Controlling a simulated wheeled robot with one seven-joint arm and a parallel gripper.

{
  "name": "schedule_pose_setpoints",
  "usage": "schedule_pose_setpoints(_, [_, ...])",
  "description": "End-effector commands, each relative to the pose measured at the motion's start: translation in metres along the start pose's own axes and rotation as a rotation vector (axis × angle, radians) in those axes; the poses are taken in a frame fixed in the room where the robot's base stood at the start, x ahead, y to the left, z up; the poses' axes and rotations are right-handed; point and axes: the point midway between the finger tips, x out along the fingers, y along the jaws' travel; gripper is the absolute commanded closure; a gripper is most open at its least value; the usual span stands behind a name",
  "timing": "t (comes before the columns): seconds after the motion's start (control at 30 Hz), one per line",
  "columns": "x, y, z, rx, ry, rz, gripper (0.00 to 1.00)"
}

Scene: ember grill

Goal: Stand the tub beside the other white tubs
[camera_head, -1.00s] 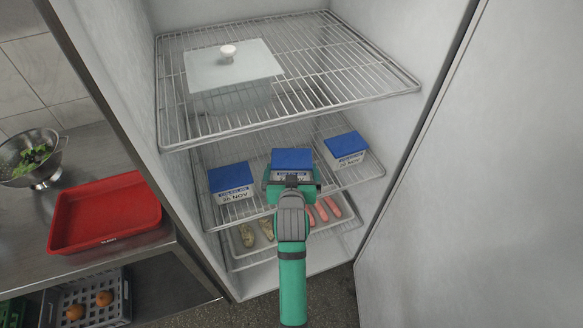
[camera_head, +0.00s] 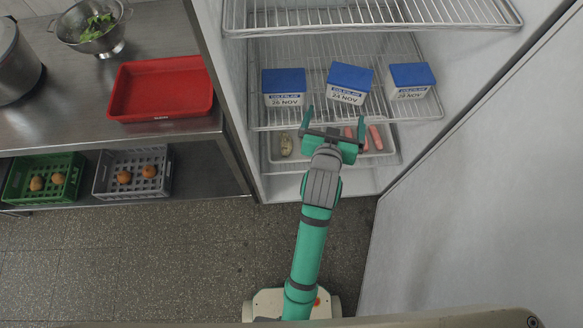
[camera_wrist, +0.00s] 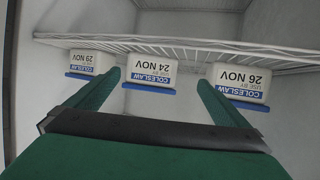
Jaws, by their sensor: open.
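Three white coleslaw tubs with blue lids stand upright in a row on the middle wire shelf (camera_head: 300,122) of the fridge. The 26 NOV tub (camera_head: 284,87) is at the left, the 24 NOV tub (camera_head: 348,83) in the middle, slightly turned, and the 29 NOV tub (camera_head: 410,81) at the right. Gaps show between them. My gripper (camera_head: 335,120) is open and empty in front of the middle tub, apart from it. In the wrist view the picture is inverted; the 24 NOV tub (camera_wrist: 149,72) shows between the spread fingers.
An upper wire shelf (camera_head: 370,15) is above the tubs. A lower tray (camera_head: 285,158) holds sausages and other food. The open fridge door (camera_head: 480,190) stands at the right. A counter with a red tray (camera_head: 160,88) and a colander (camera_head: 92,30) is at the left.

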Motion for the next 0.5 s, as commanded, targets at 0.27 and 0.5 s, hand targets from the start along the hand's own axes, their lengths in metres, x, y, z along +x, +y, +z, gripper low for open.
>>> schedule_pose_setpoints(0.27, [-0.051, -0.025, 0.079, -0.042, 0.023, -0.070, 0.00])
schedule_pose_setpoints(0.5, [-0.112, -0.040, 0.131, -0.066, 0.054, -0.134, 0.00])
